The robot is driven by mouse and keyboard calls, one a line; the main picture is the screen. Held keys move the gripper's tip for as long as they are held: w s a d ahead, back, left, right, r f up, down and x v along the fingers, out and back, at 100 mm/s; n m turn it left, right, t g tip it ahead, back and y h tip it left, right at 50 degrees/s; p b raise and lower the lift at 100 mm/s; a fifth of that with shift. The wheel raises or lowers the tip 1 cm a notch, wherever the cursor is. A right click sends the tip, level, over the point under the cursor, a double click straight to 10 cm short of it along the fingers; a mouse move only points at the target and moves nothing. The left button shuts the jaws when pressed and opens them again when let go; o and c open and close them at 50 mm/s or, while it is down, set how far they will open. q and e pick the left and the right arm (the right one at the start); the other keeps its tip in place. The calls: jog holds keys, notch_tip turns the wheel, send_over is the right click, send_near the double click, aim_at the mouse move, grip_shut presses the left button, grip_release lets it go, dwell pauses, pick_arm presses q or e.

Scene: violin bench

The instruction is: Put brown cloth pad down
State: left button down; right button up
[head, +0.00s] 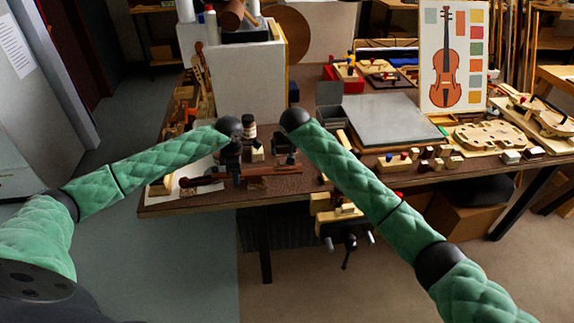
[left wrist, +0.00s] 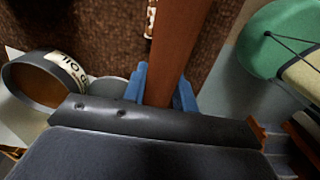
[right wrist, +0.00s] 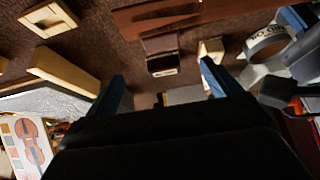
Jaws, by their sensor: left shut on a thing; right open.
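My left gripper (head: 236,178) is low over the near left part of the bench. In the left wrist view its blue fingers (left wrist: 160,90) are shut on a long reddish-brown wooden bar (left wrist: 180,40). The bar also shows in the head view (head: 272,171) and the right wrist view (right wrist: 160,14). A small dark brown piece with a pale end (right wrist: 160,48) sits beside the bar, ahead of the right fingers. I cannot tell whether it is the cloth pad.
A labelled roll or jar (left wrist: 45,80) stands close to the left gripper. Small wooden blocks (right wrist: 210,50) lie near the right gripper. A grey slab (head: 390,120) and a violin picture board (head: 453,58) are farther right. The bench's front edge is close.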

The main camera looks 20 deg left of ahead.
jog(key=shift+s+f, duration=0.15)
jog(key=shift+s, duration=0.35)
jog(key=shift+w+a+f, duration=0.1)
jog(key=shift+f, duration=0.2)
jog(key=x, duration=1.1)
jog(key=shift+w, duration=0.15)
jog(key=c, duration=1.1)
jog(key=shift+c, duration=0.2)
notch_tip(320, 180, up, 10)
jog(key=shift+r, duration=0.1)
